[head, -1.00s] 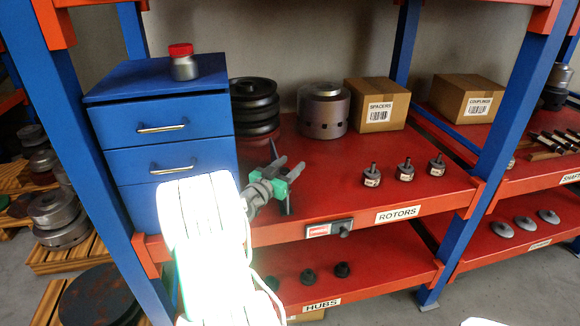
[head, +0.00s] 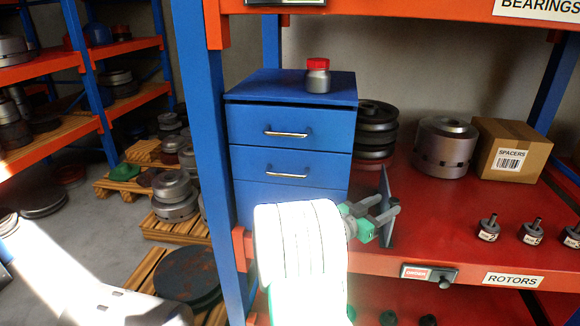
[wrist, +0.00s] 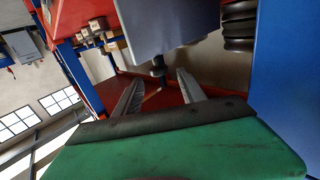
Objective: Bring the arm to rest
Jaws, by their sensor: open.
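My gripper (head: 389,207) is in front of the red rotor shelf (head: 430,220), right of the blue drawer cabinet (head: 290,160). Its two grey fingers stand apart, with nothing seen between them. They also show spread in the wrist view (wrist: 160,88). A thin dark upright panel (head: 386,180) stands close by the fingers; I cannot tell whether they touch it. My white forearm is glaring bright and hides part of the shelf's front edge and the cabinet's lower part.
A red-capped jar (head: 318,76) stands on the cabinet. Black pulleys (head: 376,130), a grey cylinder (head: 445,147), a SPACERS box (head: 511,148) and small labelled rotors (head: 489,229) occupy the shelf. A blue post (head: 205,130) rises left of the cabinet. Pallets (head: 130,185) with metal parts stand at left.

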